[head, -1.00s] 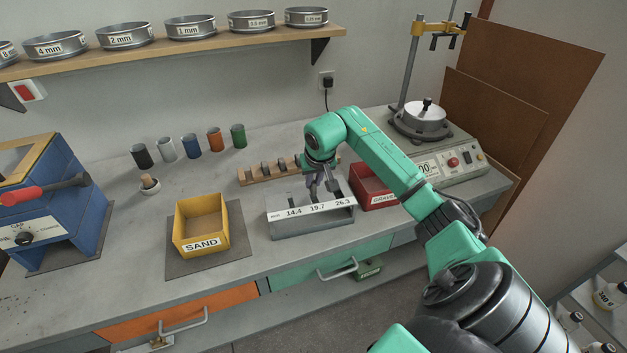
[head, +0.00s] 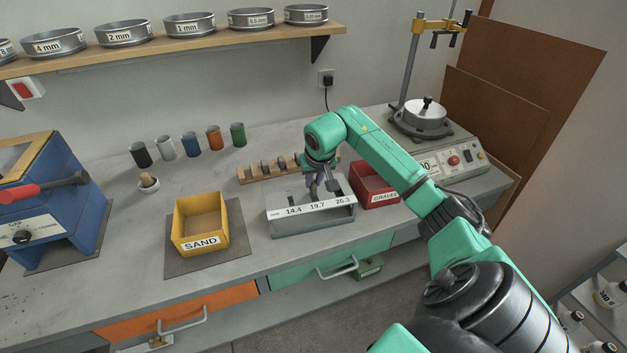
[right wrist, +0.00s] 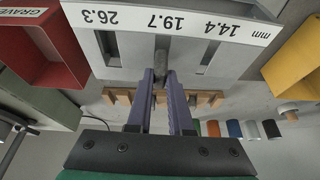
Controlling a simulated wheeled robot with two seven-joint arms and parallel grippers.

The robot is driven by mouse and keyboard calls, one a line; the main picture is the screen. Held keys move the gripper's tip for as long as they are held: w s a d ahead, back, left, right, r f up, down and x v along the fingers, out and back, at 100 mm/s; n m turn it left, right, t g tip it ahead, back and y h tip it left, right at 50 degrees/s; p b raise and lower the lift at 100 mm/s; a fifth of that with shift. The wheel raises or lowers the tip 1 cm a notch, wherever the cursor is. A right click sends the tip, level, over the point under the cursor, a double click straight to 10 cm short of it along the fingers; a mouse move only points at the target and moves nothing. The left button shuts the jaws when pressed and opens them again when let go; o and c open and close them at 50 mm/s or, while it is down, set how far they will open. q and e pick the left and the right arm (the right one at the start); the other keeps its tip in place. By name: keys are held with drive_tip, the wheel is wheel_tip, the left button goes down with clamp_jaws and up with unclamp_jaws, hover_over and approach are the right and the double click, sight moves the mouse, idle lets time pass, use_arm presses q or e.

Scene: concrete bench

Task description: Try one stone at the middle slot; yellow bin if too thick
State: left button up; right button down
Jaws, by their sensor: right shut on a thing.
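The grey slot gauge (head: 312,222) stands on the bench, its plate marked 14.4, 19.7 and 26.3; it also shows upside down in the right wrist view (right wrist: 112,62). My right gripper (right wrist: 161,76), purple-fingered, is shut on a grey stone (right wrist: 161,57), at the middle 19.7 slot. I cannot tell how deep the stone sits in the slot. In the head view my right gripper (head: 313,188) is over the gauge and hides the stone's detail. The yellow bin (head: 201,226), labelled SAND, stands left of the gauge. My left gripper is out of view.
A red bin (head: 374,187) labelled GRAVEL stands close to the gauge's right. A wooden rack (head: 256,176) with several grey pieces lies behind it. Several coloured cups stand along the back. The bench between yellow bin and gauge is clear.

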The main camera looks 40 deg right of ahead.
drive_tip(key=shift+f+b, duration=0.55)
drive_tip(key=shift+f, duration=0.25)
idle(0.5)
idle(0.4)
drive_tip(key=c, duration=0.7)
unclamp_jaws()
drive_tip(key=shift+c, duration=0.2)
drive_tip(key=shift+r, duration=0.1)
drive_tip(key=shift+s+r, duration=0.1)
drive_tip(key=shift+r, duration=0.2)
drive_tip(key=b+v, duration=0.1)
drive_tip(key=v, duration=1.2)
drive_tip(key=shift+s+a+r, duration=0.2)
drive_tip(key=shift+r, duration=0.1)
